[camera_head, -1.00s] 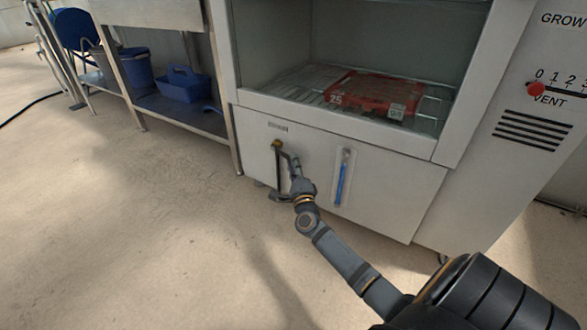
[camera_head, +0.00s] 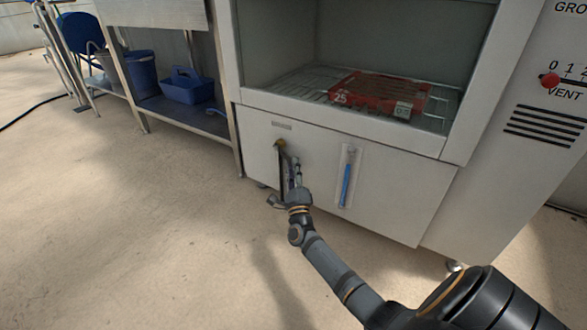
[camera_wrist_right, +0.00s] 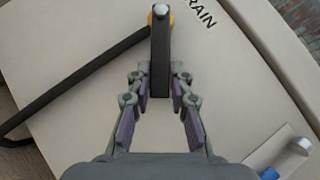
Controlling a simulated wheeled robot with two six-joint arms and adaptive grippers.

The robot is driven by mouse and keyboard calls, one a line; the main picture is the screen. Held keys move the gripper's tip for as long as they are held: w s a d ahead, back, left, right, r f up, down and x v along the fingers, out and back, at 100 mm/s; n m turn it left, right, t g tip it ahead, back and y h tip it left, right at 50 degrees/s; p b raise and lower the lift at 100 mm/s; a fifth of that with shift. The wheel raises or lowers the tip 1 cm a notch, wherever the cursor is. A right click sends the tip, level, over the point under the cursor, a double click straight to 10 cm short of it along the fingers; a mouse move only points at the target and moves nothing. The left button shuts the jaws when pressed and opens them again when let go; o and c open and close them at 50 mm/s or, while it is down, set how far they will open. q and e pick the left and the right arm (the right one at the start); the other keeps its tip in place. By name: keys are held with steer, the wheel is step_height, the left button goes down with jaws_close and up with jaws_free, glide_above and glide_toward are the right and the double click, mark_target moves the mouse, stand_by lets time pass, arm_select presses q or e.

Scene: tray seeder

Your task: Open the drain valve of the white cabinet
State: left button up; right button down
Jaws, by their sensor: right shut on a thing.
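The white cabinet (camera_head: 400,195) stands ahead, with the drain valve (camera_head: 279,143) low on its front at the left. In the right wrist view the valve has a yellow pivot (camera_wrist_right: 164,15) and a dark lever (camera_wrist_right: 160,55) that runs from it toward my gripper. My right gripper (camera_head: 293,168) is at the lever, below the pivot. In the wrist view my right gripper (camera_wrist_right: 160,85) is shut on the lever's free end, between its fingertips. A black hose (camera_wrist_right: 75,85) runs away from the valve. My left gripper is out of view.
A gauge with a blue column (camera_head: 347,180) is right of the valve. A red tray (camera_head: 380,93) lies on the rack above. A metal bench (camera_head: 190,115) with a blue caddy (camera_head: 188,88) stands left. The floor in front is clear.

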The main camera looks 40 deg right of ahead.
steer(key=shift+f, duration=0.1)
steer(key=c, duration=1.2)
jaws_free()
steer(key=v, duration=1.2)
steer(key=shift+c, duration=0.5)
